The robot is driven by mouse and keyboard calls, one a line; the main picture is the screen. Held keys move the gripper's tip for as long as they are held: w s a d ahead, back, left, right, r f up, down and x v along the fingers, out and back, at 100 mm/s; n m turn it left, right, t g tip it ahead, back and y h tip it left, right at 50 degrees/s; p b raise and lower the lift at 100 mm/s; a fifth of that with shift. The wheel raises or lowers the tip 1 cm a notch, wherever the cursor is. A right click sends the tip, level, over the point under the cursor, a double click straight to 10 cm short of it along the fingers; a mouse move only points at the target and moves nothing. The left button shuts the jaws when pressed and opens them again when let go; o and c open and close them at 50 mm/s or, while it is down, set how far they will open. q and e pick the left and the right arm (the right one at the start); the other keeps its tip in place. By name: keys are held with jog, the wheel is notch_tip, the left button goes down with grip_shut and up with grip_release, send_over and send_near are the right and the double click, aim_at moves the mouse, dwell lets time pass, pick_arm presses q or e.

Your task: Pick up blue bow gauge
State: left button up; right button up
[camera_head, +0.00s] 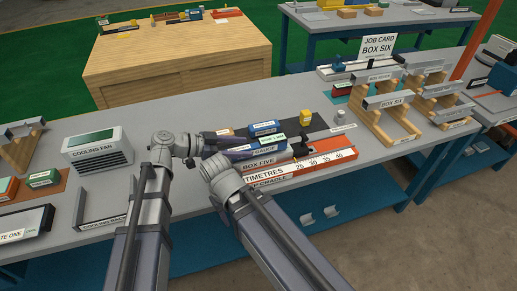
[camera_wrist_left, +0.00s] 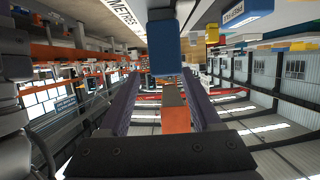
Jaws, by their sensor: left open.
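A blue block (camera_head: 264,128) with a white label lies on the grey bench, near the middle of the head view. Just in front of it is another blue piece (camera_head: 267,147) with a label ending in "GAUGE", partly hidden by my gripper. My left gripper (camera_head: 246,147) is open beside these pieces, its dark fingers pointing right. In the left wrist view a blue block (camera_wrist_left: 163,48) shows just beyond the two fingers (camera_wrist_left: 165,85), centred on the gap. No grip on it shows. My right gripper does not show.
A ruler strip (camera_head: 315,163) lies in front of the blue pieces. A cooling fan box (camera_head: 98,149) stands left and wooden stands (camera_head: 378,122) stand right.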

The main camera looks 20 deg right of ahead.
aim_at(253, 145)
pick_arm(q)
jog(key=shift+w+b+x, duration=0.2)
jog(key=shift+b+x, duration=0.25)
jog(key=shift+x, duration=1)
jog(key=shift+w+b+x, duration=0.15)
jog(key=shift+b+x, duration=0.25)
jog(key=shift+x, duration=1.05)
grip_shut()
jog(key=shift+r, duration=0.1)
